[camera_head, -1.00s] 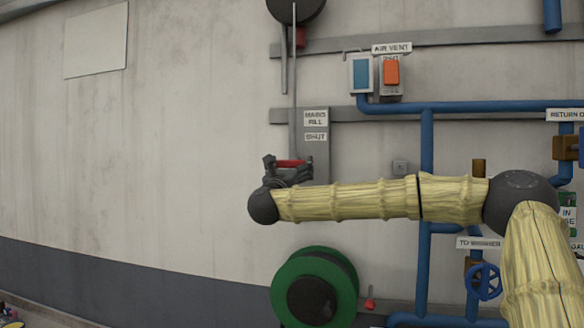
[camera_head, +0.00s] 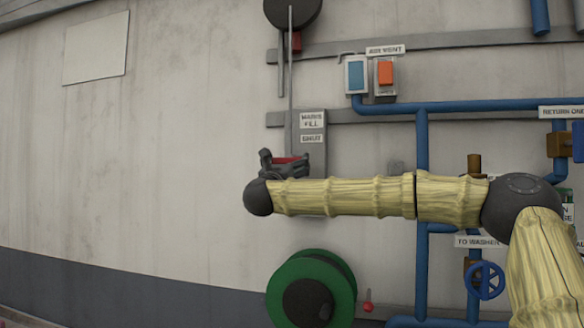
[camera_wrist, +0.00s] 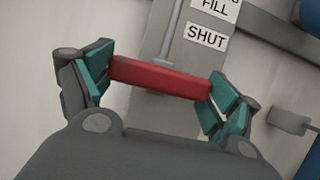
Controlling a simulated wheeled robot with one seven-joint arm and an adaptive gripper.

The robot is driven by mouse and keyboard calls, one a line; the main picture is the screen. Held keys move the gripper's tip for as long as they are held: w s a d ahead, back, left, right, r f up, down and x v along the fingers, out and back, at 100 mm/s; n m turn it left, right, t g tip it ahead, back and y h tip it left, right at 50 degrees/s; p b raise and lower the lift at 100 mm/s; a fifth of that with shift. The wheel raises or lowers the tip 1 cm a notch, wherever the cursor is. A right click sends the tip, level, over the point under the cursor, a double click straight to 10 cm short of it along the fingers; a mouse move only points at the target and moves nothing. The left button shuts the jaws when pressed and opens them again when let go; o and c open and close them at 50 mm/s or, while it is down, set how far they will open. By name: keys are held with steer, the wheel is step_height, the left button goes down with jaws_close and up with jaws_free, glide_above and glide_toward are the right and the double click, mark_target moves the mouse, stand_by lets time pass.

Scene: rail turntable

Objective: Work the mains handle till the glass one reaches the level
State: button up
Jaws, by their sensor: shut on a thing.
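The red mains handle (camera_head: 284,160) is a bar in front of the grey plate labelled MAINS FILL and SHUT (camera_head: 312,129). My gripper (camera_head: 286,166) is shut on it. In the wrist view the red bar (camera_wrist: 160,79) spans between my gripper's teal finger pads (camera_wrist: 155,85), touching both and slightly tilted. The SHUT label (camera_wrist: 206,37) shows just beyond it. At the right edge a green-edged panel (camera_head: 567,211), with its lettering cut off, is partly hidden behind my arm. I cannot make out a glass or its level.
A green hose reel (camera_head: 343,281) is below my arm. Blue pipes (camera_head: 422,145), a blue handwheel (camera_head: 486,281) and an AIR VENT box with an orange switch (camera_head: 385,73) are to the right.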

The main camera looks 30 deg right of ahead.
steer(key=shift+d, duration=0.1)
steer(key=o, duration=1)
steer(key=shift+o, duration=1)
steer(key=shift+w, duration=0.1)
steer(key=shift+w+d+f, duration=0.1)
steer(key=shift+d+f, duration=0.05)
steer(key=shift+d, duration=0.05)
steer(key=shift+s+a, duration=0.2)
steer(key=shift+a, duration=0.15)
steer(key=v, duration=1.1)
steer(key=shift+s, duration=0.2)
steer(key=shift+f, duration=0.15)
